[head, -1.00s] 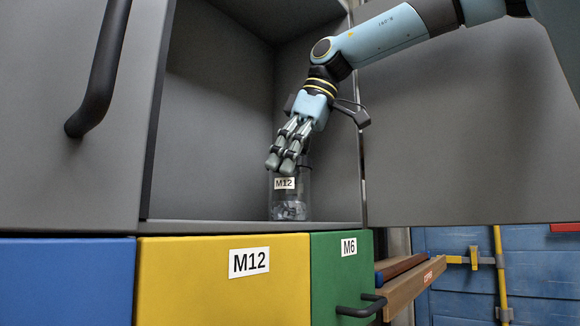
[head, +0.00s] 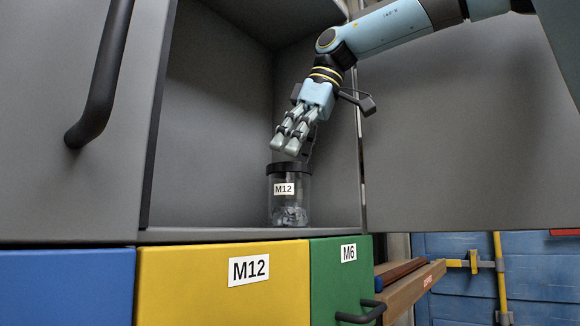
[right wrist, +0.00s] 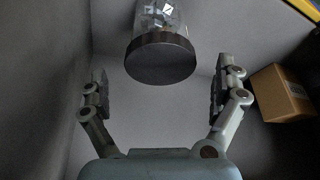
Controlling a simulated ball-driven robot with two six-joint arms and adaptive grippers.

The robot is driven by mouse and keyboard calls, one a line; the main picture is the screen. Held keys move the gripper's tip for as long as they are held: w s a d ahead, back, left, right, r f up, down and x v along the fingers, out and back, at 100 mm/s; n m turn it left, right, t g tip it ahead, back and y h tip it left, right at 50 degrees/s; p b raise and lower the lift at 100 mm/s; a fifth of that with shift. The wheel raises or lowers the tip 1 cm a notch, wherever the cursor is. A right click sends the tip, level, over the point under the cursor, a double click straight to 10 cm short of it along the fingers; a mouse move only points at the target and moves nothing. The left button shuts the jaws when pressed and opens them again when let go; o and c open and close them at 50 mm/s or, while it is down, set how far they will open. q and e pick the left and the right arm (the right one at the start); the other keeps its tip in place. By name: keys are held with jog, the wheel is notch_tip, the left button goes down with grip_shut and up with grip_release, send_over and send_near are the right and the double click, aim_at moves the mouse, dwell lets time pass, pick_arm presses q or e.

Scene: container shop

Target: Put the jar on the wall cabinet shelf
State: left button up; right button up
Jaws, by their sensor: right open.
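The jar (head: 289,197) is clear with a black lid and an M12 label. It stands upright on the floor of the open grey wall cabinet shelf (head: 215,234), towards its right side. My right gripper (head: 285,145) is just above the jar's lid, apart from it. In the right wrist view the jar (right wrist: 160,55) shows lid-on between and beyond the spread fingers of my right gripper (right wrist: 160,90), which is open and empty. My left gripper is not in view.
A grey cabinet door with a black handle (head: 97,85) is at the left, and another grey panel (head: 460,150) at the right. Blue, yellow (head: 215,285) and green (head: 340,275) drawers sit below. A cardboard box (right wrist: 282,93) shows in the right wrist view.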

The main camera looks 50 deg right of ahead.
jog(key=p+v, duration=0.1)
jog(key=v, duration=0.8)
jog(key=shift+a+f, duration=0.1)
